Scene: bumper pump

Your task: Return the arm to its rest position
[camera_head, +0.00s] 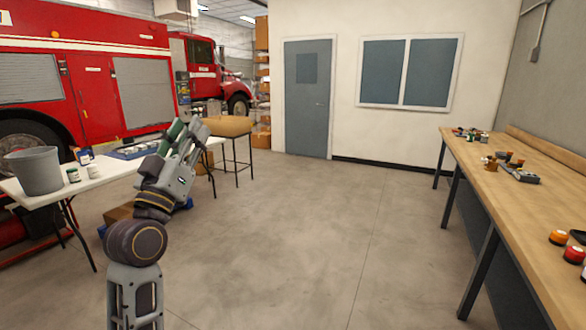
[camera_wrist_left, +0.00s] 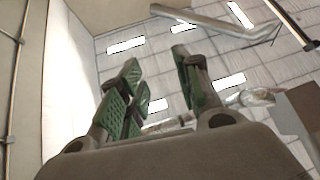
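My left arm rises from the bottom of the head view, with its left gripper (camera_head: 186,130) pointing up and away over the floor, to the right of the white table. In the left wrist view the green-padded fingers of this gripper (camera_wrist_left: 158,68) stand apart with nothing between them. That view looks up at the ceiling and its lights. My right arm and right gripper are not in view.
A white folding table (camera_head: 100,178) with a grey bucket (camera_head: 36,171) and small jars stands at the left. A brown-topped table (camera_head: 228,126) stands behind the gripper. A long wooden workbench (camera_head: 500,180) runs along the right. The middle floor is clear.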

